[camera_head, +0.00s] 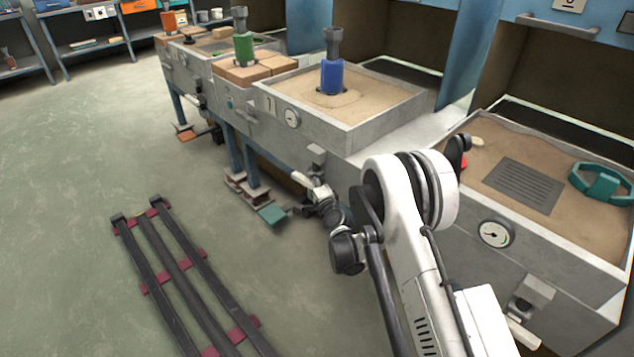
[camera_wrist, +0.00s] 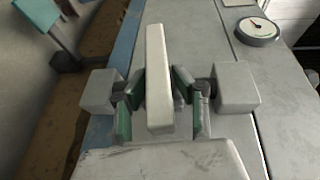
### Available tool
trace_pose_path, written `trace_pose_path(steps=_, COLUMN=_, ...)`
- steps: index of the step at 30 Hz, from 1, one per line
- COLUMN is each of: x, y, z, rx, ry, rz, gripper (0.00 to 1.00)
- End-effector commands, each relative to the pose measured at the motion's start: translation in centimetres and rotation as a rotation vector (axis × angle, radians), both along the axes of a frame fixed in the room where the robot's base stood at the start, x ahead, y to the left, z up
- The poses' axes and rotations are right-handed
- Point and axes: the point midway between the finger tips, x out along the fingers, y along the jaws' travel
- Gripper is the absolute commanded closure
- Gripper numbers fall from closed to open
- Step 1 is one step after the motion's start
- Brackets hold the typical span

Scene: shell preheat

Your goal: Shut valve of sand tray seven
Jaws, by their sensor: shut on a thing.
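Sand tray seven (camera_head: 330,131) is the grey tray in the middle of the head view, with a small number plate (camera_head: 270,104) that looks like a 7. Its pale valve lever (camera_head: 301,179) sticks out low on the tray's front. My gripper (camera_head: 313,192) is at this lever. In the wrist view my gripper (camera_wrist: 159,95) has its green-padded fingers on both sides of the pale lever (camera_wrist: 157,62) and is shut on it. The lever's bar runs up the picture between two grey blocks. The valve body behind is partly hidden.
The tray's pressure gauge (camera_head: 291,117) also shows in the wrist view (camera_wrist: 257,29). A blue shell (camera_head: 332,78) stands in its sand. Another tray with a gauge (camera_head: 496,234) is close at right. A dark floor rack (camera_head: 185,270) lies at lower left; green floor beyond is clear.

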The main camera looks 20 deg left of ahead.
Motion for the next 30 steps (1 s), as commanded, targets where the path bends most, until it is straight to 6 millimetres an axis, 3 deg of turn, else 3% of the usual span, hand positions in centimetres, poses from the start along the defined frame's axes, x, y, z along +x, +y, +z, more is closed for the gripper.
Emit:
trace_pose_path(steps=11, x=0.0, y=0.2, z=0.0, rx=0.002, ry=-0.001, rz=0.002, gripper=1.0)
trace_pose_path(steps=12, x=0.0, y=0.2, z=0.0, rx=0.002, ry=-0.001, rz=0.002, gripper=0.72)
trace_pose_path(steps=15, x=0.0, y=0.2, z=0.0, rx=0.001, ry=0.0, rz=0.002, gripper=0.62)
trace_pose_path(steps=24, x=-0.3, y=-0.1, z=0.1, rx=0.001, ry=-0.001, rz=0.001, gripper=0.62)
trace_pose_path(steps=30, x=-2.1, y=-1.9, z=0.4, rx=0.001, ry=0.0, rz=0.001, gripper=0.62)
